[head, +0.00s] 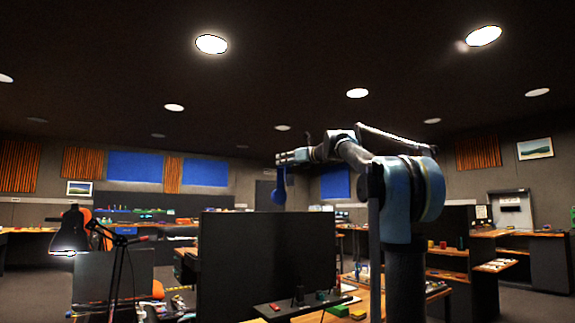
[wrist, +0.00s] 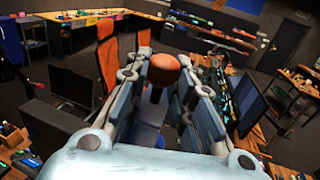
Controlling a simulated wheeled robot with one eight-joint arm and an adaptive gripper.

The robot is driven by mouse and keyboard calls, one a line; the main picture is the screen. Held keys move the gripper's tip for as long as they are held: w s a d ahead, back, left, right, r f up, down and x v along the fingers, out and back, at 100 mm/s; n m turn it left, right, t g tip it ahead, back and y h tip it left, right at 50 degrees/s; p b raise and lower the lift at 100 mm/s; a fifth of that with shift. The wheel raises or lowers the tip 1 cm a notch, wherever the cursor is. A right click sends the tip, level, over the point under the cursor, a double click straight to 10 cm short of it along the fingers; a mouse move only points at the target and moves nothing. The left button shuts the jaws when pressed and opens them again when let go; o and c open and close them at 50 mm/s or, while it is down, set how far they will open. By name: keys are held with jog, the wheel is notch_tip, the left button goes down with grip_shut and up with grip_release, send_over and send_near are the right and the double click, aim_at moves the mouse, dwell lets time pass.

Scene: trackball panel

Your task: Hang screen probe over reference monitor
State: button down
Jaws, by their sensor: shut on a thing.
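My gripper (head: 283,157) is held high, and its fingers are shut on a blue item, apparently the screen probe (head: 279,190). The probe hangs down below the fingers, narrow at the top and rounded at the bottom. In the head view its lower end shows just above the top edge of a large dark monitor (head: 267,250); I cannot tell the depth gap or whether they touch. In the wrist view my gripper (wrist: 168,85) has a rounded orange-red thing (wrist: 164,70) between its fingers, with blue below. No label shows which monitor is the reference one.
A second dark screen (head: 112,275) stands at the left behind a black desk lamp (head: 70,235). A black panel with knobs (head: 300,303) lies before the large monitor. Orange chairs (wrist: 105,50) and another monitor (wrist: 247,103) show in the wrist view.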

send_over(282, 184)
jog(key=x, duration=0.4)
jog(key=f, duration=1)
jog(key=shift+s+d, duration=0.35)
jog(key=shift+s, duration=0.05)
jog(key=shift+f, duration=4.3)
jog(key=c, duration=1.3)
grip_release()
jog(key=shift+f, duration=0.1)
